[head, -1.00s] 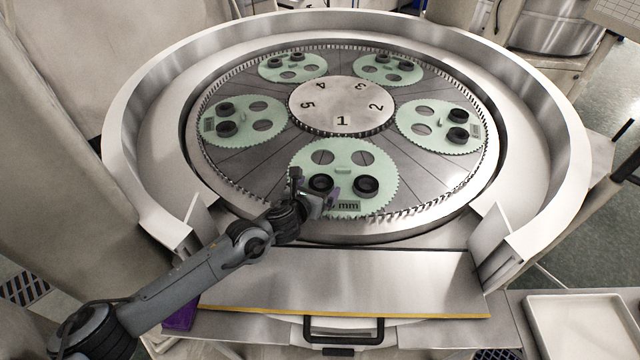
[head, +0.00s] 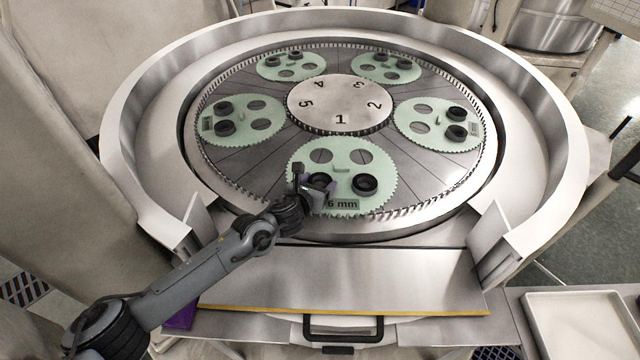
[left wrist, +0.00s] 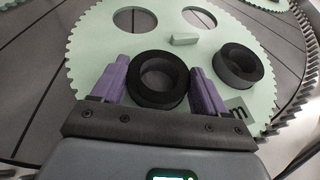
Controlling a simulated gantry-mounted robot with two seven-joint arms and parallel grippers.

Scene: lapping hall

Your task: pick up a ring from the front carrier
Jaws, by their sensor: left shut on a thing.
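The front carrier (head: 341,152) is a pale green toothed disc beside the number 1, with a "6 mm" label. It also shows in the left wrist view (left wrist: 90,45). Two thick black rings are on it. My left gripper (head: 314,182) is shut on the left ring (left wrist: 158,101), with one purple finger on each side of it. In the head view the gripper partly hides this ring. Whether the ring is clear of the carrier cannot be told. The right ring (head: 365,184) lies free beside it. My right gripper is not in view.
A small raised bar (left wrist: 184,39) stands on the carrier near the rings. Several other green carriers with black rings lie around the central hub (head: 341,95). A high metal rim (head: 122,150) surrounds the plate, open at the front. An empty white tray (head: 580,325) is at lower right.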

